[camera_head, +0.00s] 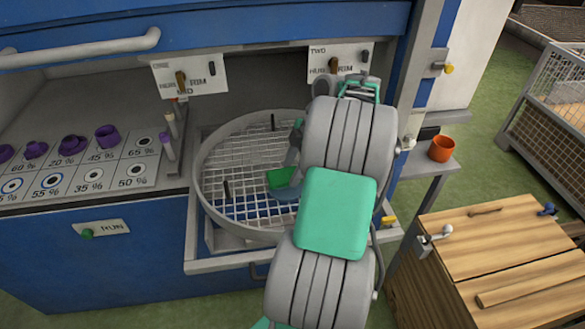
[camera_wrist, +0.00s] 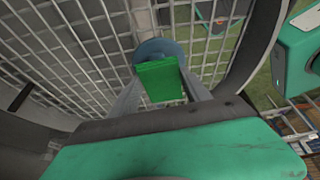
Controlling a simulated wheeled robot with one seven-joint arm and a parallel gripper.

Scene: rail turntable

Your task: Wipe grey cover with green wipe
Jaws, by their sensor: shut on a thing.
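My gripper (camera_wrist: 160,88) is shut on the green wipe (camera_wrist: 160,78), a small bright green block between its two fingers. The wipe also shows in the head view (camera_head: 280,178), low over the wire mesh inside the round turntable. A rounded blue-grey piece (camera_wrist: 158,50), which looks like the grey cover, lies just beyond the wipe; part of it also shows in the head view (camera_head: 287,192). The wipe overlaps it; I cannot tell whether they touch. My arm hides the right part of the turntable and most of my gripper in the head view.
Purple cups (camera_head: 73,145) stand on a marked shelf at left. An orange cup (camera_head: 442,149) sits on a side ledge. A wooden-topped chest (camera_head: 500,250) stands at right.

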